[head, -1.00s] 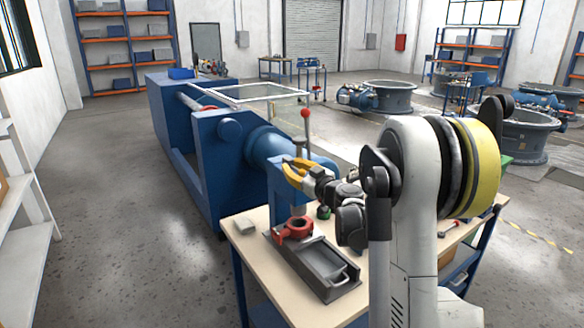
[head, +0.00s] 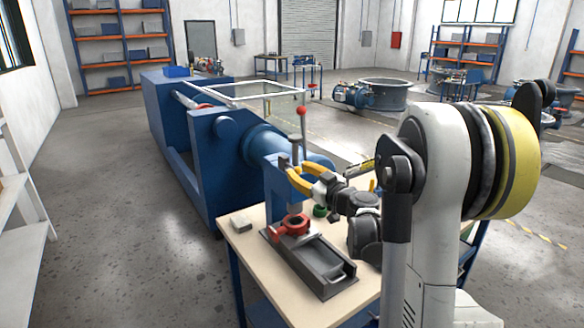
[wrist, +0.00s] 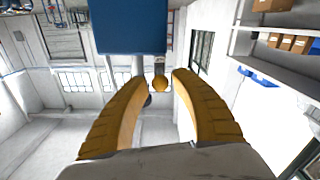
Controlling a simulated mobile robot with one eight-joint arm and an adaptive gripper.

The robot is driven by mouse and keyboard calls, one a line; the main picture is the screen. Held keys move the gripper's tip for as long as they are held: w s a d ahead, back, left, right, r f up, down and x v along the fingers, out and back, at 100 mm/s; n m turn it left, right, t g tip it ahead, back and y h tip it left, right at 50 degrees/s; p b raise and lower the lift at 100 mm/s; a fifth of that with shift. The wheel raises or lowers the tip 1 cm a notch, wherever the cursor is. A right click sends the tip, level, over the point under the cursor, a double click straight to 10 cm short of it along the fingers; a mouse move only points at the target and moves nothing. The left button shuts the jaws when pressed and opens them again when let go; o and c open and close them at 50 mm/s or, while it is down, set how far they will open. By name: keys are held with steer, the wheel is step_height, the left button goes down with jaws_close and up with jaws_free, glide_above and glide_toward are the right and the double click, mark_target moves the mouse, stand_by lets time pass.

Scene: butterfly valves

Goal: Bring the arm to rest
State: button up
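My gripper (head: 296,177) has yellow fingers and hangs over the workbench (head: 248,262), beside the blue bench press (head: 275,187). In the wrist view the two fingers (wrist: 160,84) stand apart, with nothing held between them. A red ring-shaped part (head: 293,226) sits under the press ram, below my gripper.
A dark grey tray (head: 318,272) with a handle lies on the bench, with a green part (head: 320,211) behind it. A large blue machine (head: 180,130) stands behind the bench. White shelving (head: 15,190) is at the left. The floor between is clear.

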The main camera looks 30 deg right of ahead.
steer(key=shift+s, duration=1)
steer(key=shift+r, duration=0.35)
steer(key=s+a+r+m+g+h, duration=0.1)
steer(key=s+a+r+m+h, duration=0.55)
steer(key=r, duration=0.25)
steer(key=s+a+f+n+g+y, duration=0.2)
steer(key=s+a+f+g, duration=0.3)
steer(key=s+a+f, duration=0.4)
steer(key=s+a+f+n+g+y, duration=0.1)
steer(key=s+a+f+g+y, duration=0.2)
steer(key=s+a+f, duration=0.6)
steer(key=s+a+g, duration=0.2)
steer(key=s, duration=0.2)
steer(key=shift+s+a+n, duration=0.15)
steer(key=shift+s+n, duration=0.2)
steer(key=shift+s, duration=0.05)
